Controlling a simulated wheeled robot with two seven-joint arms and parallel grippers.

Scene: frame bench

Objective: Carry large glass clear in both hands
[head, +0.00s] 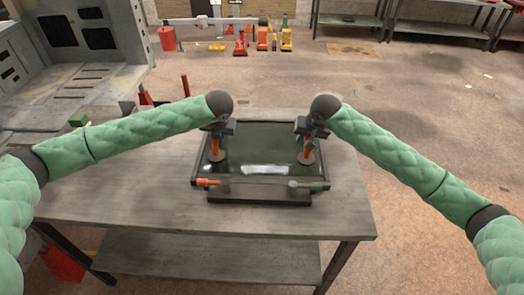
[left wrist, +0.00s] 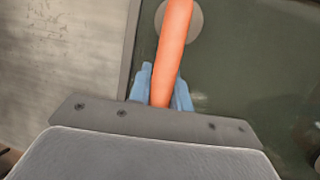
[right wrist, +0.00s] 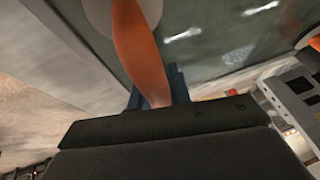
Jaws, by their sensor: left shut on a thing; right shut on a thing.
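The large clear glass (head: 262,150) is a dark-tinted pane in a black frame, lying on the workbench in the head view. Two orange handles with round pads stand on it, one near each side. My left gripper (head: 216,140) is shut on the left orange handle (left wrist: 172,50), and the pad below it shows against the glass (left wrist: 240,60). My right gripper (head: 307,138) is shut on the right orange handle (right wrist: 140,50), over the glass (right wrist: 200,35). I cannot tell whether the glass is lifted off its support.
The grey workbench (head: 120,200) has bare room left and front of the glass. Orange and green-handled tools (head: 208,182) lie at its front edge. A large grey machine (head: 85,60) stands at the back left. Shelves (head: 440,30) stand at the back right, with open floor before them.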

